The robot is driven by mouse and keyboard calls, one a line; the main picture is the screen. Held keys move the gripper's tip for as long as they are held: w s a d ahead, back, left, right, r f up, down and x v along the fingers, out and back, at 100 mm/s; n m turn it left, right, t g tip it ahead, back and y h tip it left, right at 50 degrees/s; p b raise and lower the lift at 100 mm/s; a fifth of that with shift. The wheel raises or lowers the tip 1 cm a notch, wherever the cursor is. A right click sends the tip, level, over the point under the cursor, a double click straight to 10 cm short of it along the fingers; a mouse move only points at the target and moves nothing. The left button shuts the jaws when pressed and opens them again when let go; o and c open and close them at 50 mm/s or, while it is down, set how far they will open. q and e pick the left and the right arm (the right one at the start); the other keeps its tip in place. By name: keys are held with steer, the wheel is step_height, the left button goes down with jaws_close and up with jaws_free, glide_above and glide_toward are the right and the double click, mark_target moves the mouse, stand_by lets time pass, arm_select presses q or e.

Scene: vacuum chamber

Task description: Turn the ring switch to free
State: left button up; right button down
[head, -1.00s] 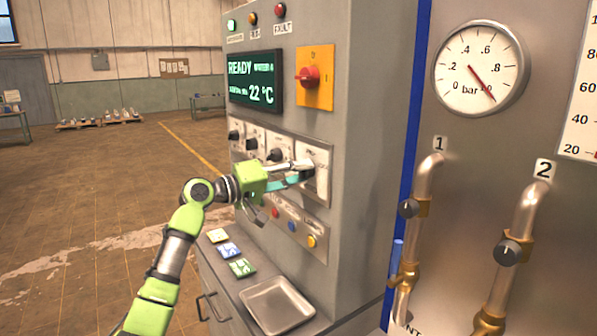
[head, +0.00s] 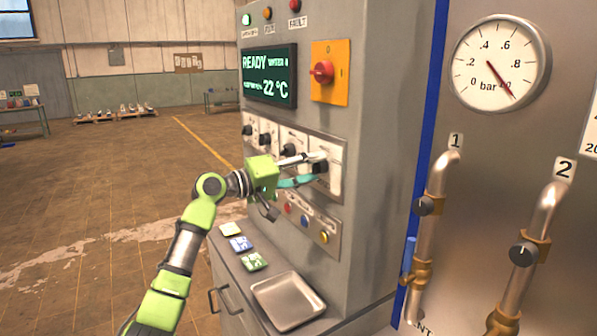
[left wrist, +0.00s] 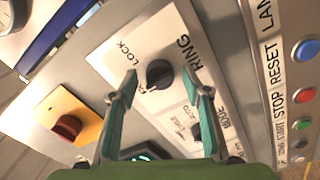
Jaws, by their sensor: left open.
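The ring switch is a black rotary knob (left wrist: 159,74) on a white plate marked RING, with LOCK printed at one side and another label partly hidden by a finger. In the head view the knob (head: 320,167) is the rightmost of the row on the cabinet front. My left gripper (left wrist: 165,85) is open, with one teal finger on each side of the knob. I cannot tell whether the fingers touch it. In the head view the left gripper (head: 302,170) reaches the panel from the left. My right gripper is not in view.
Other black knobs (head: 289,150) sit left of the ring switch. Coloured buttons (head: 305,222) are below it, and a red rotary switch on an orange plate (head: 330,85) is above. A metal tray (head: 288,300) lies on the ledge. Pipes with valves (head: 436,205) stand at right.

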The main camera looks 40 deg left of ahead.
arm_select(q)
steer(key=v, duration=1.1)
steer(key=shift+s+a, duration=0.15)
steer(key=shift+s, duration=0.15)
